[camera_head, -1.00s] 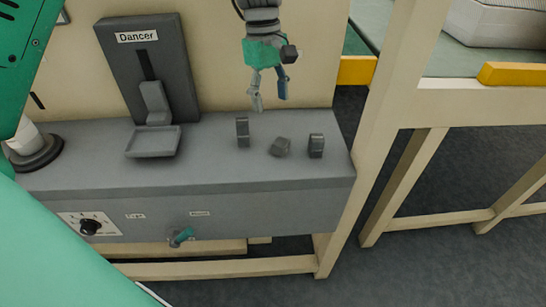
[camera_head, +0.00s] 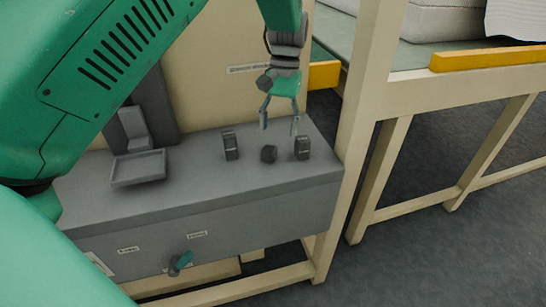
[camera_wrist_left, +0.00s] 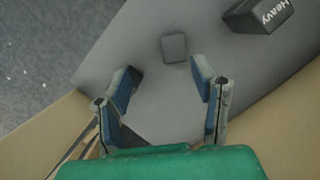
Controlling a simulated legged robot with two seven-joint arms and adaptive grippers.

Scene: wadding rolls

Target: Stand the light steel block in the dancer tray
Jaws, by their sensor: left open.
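The dancer tray (camera_head: 138,168) is a shallow grey empty tray on the left of the bench, below an upright grey holder. My left gripper (camera_head: 279,124) is open and empty above and behind the middle and right blocks. In the left wrist view, an unlabelled block (camera_wrist_left: 174,47) lies ahead between the open fingers, and a block marked "Heavy" (camera_wrist_left: 257,16) is at upper right.
The grey bench (camera_head: 200,185) has free room between the tray and the blocks. A beige post (camera_head: 362,110) rises at the bench's right end. A teal-handled knob (camera_head: 181,262) sticks out of the bench front. My green arm covers the upper left.

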